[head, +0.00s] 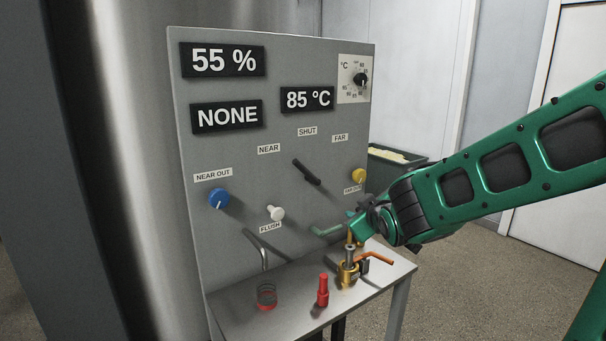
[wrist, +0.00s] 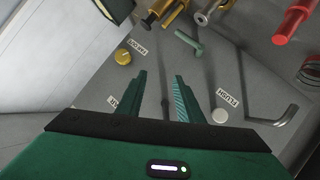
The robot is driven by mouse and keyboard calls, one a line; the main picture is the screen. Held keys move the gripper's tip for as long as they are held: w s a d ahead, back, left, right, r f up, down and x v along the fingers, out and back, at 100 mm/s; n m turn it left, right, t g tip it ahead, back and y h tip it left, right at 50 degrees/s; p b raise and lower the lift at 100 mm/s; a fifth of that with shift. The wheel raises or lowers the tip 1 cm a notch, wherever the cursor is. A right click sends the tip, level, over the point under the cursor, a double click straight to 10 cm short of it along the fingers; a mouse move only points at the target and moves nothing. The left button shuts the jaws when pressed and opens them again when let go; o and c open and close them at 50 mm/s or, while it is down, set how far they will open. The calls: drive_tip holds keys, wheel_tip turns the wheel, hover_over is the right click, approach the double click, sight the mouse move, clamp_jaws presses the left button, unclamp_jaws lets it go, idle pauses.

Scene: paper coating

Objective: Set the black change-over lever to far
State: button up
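The black change-over lever (head: 306,172) is on the grey panel, below the SHUT label (head: 307,131) and between the NEAR label (head: 268,149) and the FAR label (head: 340,138). It slants down to the right in the head view. My gripper (head: 356,226) is in front of the panel's lower right, below and right of the lever and apart from it. In the wrist view my gripper (wrist: 161,88) is open, with nothing held between its fingers. A thin dark shape, probably the lever, shows beyond the fingers; its contact cannot be told there.
A blue knob (head: 219,198), white flush knob (head: 275,213) and yellow knob (head: 359,176) flank the lever. Below my gripper, a brass valve (head: 348,272) with an orange handle and a red bottle (head: 323,291) stand on the metal shelf (head: 290,318). The display (head: 227,116) reads NONE.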

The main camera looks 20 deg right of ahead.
sight(305, 171)
drive_tip(key=w+a+r+n+t+y, duration=0.35)
drive_tip(key=w+a+r, duration=0.2)
drive_tip(key=a, duration=0.45)
drive_tip(key=shift+n+t+h, duration=0.25)
drive_tip(key=shift+n+t, duration=0.2)
drive_tip(key=shift+t, duration=0.1)
drive_tip(key=w, duration=0.6)
drive_tip(key=w+r, duration=0.1)
drive_tip(key=w, duration=0.2)
drive_tip(key=shift+w+a, duration=0.2)
drive_tip(key=shift+w, duration=0.15)
drive_tip(key=shift+c, duration=0.2)
